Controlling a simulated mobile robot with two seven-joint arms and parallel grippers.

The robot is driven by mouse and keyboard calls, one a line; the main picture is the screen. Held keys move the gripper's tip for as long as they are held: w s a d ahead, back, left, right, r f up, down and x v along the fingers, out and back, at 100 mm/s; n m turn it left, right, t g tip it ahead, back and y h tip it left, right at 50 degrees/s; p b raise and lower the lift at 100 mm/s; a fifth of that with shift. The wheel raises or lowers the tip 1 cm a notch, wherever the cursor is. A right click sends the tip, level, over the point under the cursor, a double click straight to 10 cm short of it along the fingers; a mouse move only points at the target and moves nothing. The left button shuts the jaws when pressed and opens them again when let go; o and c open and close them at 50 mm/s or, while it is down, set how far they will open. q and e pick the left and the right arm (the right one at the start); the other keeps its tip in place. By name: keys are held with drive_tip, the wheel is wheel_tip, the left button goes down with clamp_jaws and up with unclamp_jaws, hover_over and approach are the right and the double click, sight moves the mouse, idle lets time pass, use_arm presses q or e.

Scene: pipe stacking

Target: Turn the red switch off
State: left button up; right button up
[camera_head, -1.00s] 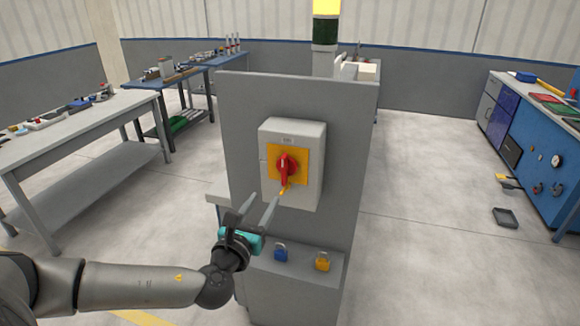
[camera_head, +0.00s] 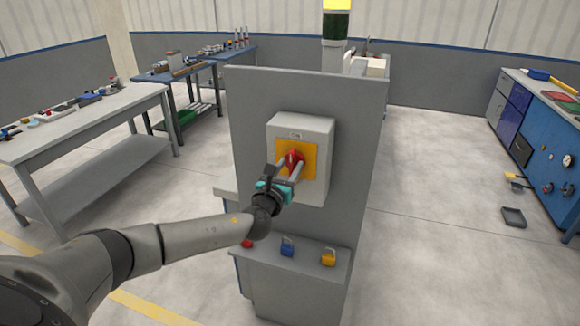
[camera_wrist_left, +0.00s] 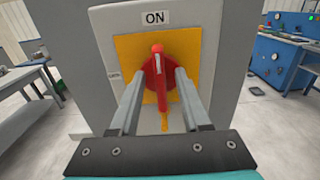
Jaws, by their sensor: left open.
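The red switch (camera_head: 291,160) is a rotary handle on a yellow plate (camera_head: 311,157), on a grey box (camera_head: 316,128) fixed to an upright grey panel. In the left wrist view the red switch (camera_wrist_left: 158,72) stands upright, its tip below the label "ON" (camera_wrist_left: 155,17). My left gripper (camera_head: 289,168) is open, right in front of the switch. In the left wrist view its two fingers (camera_wrist_left: 158,78) lie one on each side of the handle; I cannot tell whether they touch it. My right gripper is not in view.
A shelf below the box holds a blue padlock (camera_head: 287,246), a yellow padlock (camera_head: 328,257) and a red one (camera_head: 247,243) partly behind my arm. A workbench (camera_head: 82,120) stands left, a blue cabinet (camera_head: 540,140) right. Open floor lies between panel and cabinet.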

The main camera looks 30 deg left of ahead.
use_arm(q)
drive_tip(key=shift+w+a, duration=0.1)
drive_tip(key=shift+w, duration=0.25)
clamp_jaws()
idle(0.5)
